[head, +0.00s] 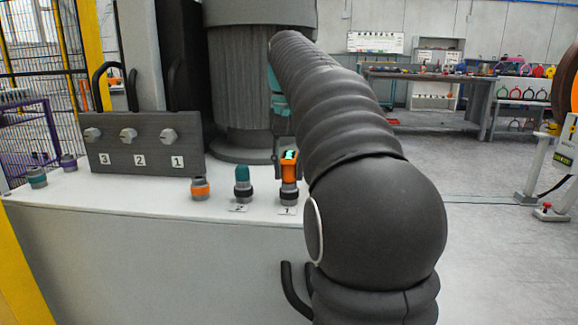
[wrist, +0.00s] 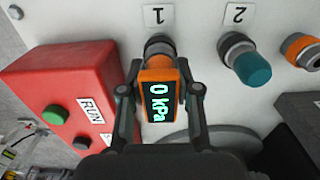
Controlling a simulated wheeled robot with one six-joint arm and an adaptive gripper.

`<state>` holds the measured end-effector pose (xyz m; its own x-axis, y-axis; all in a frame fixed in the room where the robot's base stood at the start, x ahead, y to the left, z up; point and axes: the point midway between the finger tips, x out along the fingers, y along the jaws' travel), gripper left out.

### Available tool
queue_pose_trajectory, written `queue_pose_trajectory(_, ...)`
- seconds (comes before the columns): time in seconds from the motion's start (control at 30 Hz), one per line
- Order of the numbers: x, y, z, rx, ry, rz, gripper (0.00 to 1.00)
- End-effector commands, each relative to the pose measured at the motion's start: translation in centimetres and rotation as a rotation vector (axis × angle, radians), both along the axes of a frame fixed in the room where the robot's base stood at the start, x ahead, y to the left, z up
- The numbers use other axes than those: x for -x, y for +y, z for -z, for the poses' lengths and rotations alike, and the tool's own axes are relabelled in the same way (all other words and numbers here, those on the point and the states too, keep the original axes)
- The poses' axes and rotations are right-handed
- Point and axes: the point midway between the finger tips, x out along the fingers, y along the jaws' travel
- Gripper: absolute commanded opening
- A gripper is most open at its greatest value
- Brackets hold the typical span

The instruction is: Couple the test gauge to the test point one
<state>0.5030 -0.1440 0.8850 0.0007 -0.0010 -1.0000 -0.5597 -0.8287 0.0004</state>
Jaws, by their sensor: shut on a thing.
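The test gauge (wrist: 160,95) is an orange body with a lit display reading 0 kPa. My gripper (wrist: 160,92) is shut on it, one finger on each side. In the head view the gauge (head: 289,168) stands upright over test point one (head: 289,195), a grey fitting beside the label 1. In the wrist view the gauge's lower end meets the test point (wrist: 158,46). They look in line and touching, but whether they are locked together cannot be told. My arm hides part of the gripper in the head view.
Test point two (head: 243,188) with its teal cap stands just left of point one in the head view. An orange-ringed fitting (head: 200,189) is further left. A dark block (head: 145,145) numbered 3, 2, 1 stands behind. A red box (wrist: 75,95) with RUN button sits close beside my gripper.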

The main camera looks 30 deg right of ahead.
Motion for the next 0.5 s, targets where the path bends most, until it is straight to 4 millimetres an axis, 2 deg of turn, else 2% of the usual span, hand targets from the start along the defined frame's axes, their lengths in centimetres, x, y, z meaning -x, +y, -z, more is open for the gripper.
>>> queue_pose_trajectory(0.1,0.01,0.01,0.25,0.000,0.000,0.000,0.00)
queue_pose_trajectory(0.13,0.00,0.00,0.17,0.001,-0.001,0.000,0.39)
queue_pose_trajectory(0.2,0.00,0.00,0.16,0.000,0.000,0.000,0.57)
queue_pose_trajectory(0.23,0.00,0.00,0.16,0.000,0.000,0.000,0.61)
queue_pose_trajectory(0.5,0.00,0.00,0.20,-0.001,0.001,0.000,0.61)
